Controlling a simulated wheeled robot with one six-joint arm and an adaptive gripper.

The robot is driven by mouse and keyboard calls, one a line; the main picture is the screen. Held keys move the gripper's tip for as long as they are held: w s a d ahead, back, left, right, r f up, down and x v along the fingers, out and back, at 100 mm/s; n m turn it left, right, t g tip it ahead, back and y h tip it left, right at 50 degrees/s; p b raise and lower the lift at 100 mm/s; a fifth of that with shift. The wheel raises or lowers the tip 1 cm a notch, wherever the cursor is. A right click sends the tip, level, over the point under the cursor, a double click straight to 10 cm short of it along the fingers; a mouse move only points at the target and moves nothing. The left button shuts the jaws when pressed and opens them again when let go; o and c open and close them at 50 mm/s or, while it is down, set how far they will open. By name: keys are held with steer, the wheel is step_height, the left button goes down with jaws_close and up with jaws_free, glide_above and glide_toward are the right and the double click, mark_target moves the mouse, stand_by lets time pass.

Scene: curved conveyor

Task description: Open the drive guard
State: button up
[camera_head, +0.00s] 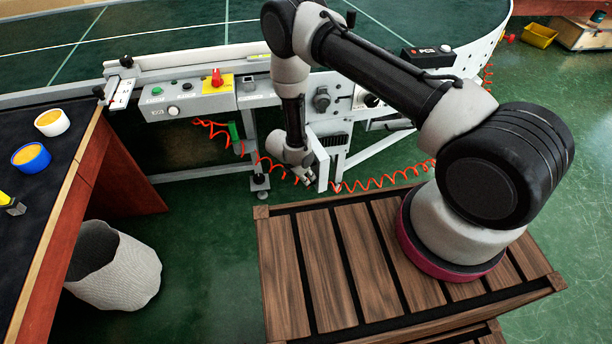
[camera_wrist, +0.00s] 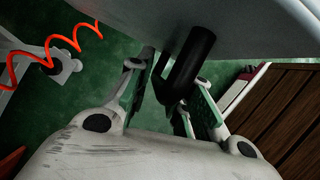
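A pale panel, which looks like the drive guard (camera_head: 321,161), stands edge-on below the conveyor frame in the head view. In the wrist view a broad grey-white surface (camera_wrist: 258,22), probably the same guard, fills the top, with a black bar handle (camera_wrist: 190,62) on it. My gripper (camera_head: 307,180) is low beside the panel, on its left. In the wrist view the fingers of my gripper (camera_wrist: 178,92) are apart, on either side of the handle. Whether they press on it I cannot tell. The fingertips are partly hidden in the head view.
A control box (camera_head: 186,98) with a red knob is on the conveyor frame. A coiled orange hose (camera_head: 380,184) hangs near my gripper. A slatted wooden platform (camera_head: 322,265) lies in front. A dark table (camera_head: 50,190) and wicker basket (camera_head: 118,270) are at left.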

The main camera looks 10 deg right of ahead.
jaws_close()
steer(key=w+a, duration=0.3)
steer(key=a, duration=0.4)
steer(key=shift+w, duration=0.1)
jaws_free()
steer(key=shift+r, duration=0.1)
steer(key=v, duration=1.2)
